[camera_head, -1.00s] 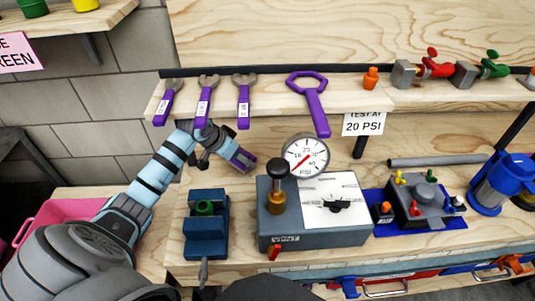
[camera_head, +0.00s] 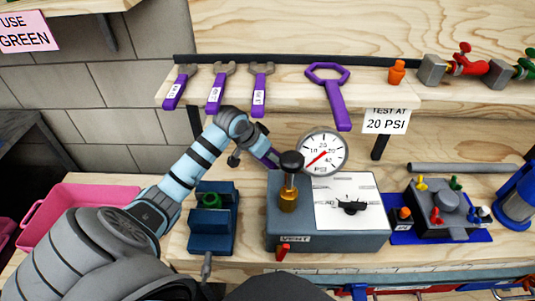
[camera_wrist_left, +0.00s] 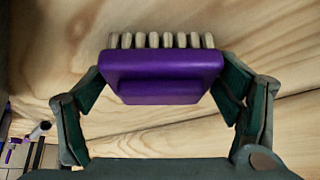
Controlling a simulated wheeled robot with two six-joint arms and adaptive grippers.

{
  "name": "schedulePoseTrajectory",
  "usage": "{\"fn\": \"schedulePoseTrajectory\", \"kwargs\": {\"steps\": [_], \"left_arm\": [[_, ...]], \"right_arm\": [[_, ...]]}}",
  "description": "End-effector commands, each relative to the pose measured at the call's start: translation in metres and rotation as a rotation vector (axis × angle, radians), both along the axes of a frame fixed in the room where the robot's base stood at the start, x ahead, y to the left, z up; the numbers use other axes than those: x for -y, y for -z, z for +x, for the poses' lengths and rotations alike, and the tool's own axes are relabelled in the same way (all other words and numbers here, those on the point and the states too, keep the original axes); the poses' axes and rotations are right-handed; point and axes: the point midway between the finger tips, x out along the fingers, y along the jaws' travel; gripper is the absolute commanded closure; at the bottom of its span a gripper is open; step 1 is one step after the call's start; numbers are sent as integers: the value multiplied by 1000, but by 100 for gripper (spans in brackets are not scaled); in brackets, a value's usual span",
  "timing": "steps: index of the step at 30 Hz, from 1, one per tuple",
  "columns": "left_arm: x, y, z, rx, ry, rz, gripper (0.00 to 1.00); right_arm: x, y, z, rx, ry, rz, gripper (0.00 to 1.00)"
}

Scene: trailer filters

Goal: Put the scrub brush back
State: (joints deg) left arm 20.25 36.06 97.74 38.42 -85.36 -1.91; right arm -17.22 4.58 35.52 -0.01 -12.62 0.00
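The scrub brush (camera_wrist_left: 160,75) has a purple body and a row of pale bristles. In the left wrist view it sits between the two fingers of my left gripper (camera_wrist_left: 163,82), which bear on its two sides. The bristles point away from the palm. In the head view my left gripper (camera_head: 262,148) is behind the grey vent box, and only a small purple part of the brush (camera_head: 262,153) shows there. The box's black knob is close to the brush and may hide part of it. My right gripper is not in view.
The grey vent box (camera_head: 328,240) carries a gauge (camera_head: 323,154). A blue vise (camera_head: 211,235) stands left of it. Purple wrenches (camera_head: 216,90) and a purple ring tool (camera_head: 334,95) lie on the shelf above (camera_head: 290,98). A pink bin (camera_head: 85,205) is at left.

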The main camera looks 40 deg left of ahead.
Motion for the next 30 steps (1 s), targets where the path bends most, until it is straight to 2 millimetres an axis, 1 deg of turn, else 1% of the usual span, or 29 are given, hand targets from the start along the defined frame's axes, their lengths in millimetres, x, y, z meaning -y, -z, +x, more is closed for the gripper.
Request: {"fn": "schedulePoseTrajectory", "kwargs": {"steps": [8, 10, 13, 17, 21, 24, 27, 30], "left_arm": [[0, -1, 0, 1, 0, 0, 15], [0, -4, -1, 1, 1, 0, 15], [-1, -17, -6, 0, 1, 3, 15], [-4, -14, -35, -5, 3, 6, 15], [-10, -15, -70, -7, 2, 10, 15], [-11, -15, -92, -8, 2, 9, 15], [-11, -16, -109, -8, 4, 4, 15], [-13, -16, -119, -4, -1, 4, 15]], "right_arm": [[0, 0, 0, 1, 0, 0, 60], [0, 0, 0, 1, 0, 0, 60], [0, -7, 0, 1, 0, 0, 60], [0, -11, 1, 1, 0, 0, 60], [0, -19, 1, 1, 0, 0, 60], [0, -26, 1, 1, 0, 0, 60], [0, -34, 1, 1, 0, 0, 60], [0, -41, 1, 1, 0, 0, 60]]}}
